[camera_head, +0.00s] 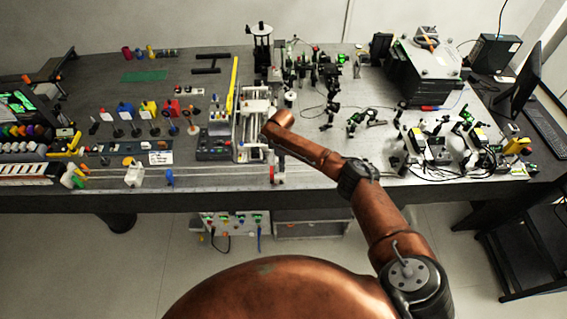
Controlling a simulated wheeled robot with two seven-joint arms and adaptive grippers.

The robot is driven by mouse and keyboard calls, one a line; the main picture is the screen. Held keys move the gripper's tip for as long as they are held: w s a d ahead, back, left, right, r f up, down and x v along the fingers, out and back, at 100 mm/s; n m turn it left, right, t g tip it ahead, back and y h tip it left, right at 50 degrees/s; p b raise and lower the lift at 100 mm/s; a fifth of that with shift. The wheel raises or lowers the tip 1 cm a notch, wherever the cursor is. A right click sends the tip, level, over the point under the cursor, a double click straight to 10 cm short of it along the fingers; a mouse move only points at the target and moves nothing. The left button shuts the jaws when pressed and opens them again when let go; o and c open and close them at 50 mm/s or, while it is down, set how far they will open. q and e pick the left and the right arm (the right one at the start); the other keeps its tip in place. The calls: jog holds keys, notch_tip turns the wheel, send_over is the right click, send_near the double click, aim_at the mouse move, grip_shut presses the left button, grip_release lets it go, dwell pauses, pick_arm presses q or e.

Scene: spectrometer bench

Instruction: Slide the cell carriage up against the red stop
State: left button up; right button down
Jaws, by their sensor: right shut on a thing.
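A long pale rail (220,176) runs along the front of the bench. I cannot tell if carriage and stop touch. My left gripper is out of view.
A white holder (134,173) and a blue piece (169,178) stand farther left along the rail. A silver framed device (250,128) stands just behind my gripper. Optics crowd the right side. The rail between the blue piece and my gripper looks clear.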

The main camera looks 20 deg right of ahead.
jog(key=shift+a, duration=0.2)
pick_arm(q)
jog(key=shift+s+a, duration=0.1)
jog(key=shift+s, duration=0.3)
pick_arm(e)
jog(key=c, duration=1.8)
grip_release()
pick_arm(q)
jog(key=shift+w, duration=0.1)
pick_arm(e)
jog(key=shift+o, duration=0.2)
jog(key=shift+d, duration=0.1)
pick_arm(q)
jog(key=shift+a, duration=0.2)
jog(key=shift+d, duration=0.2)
pick_arm(e)
notch_tip(320, 180, up, 12)
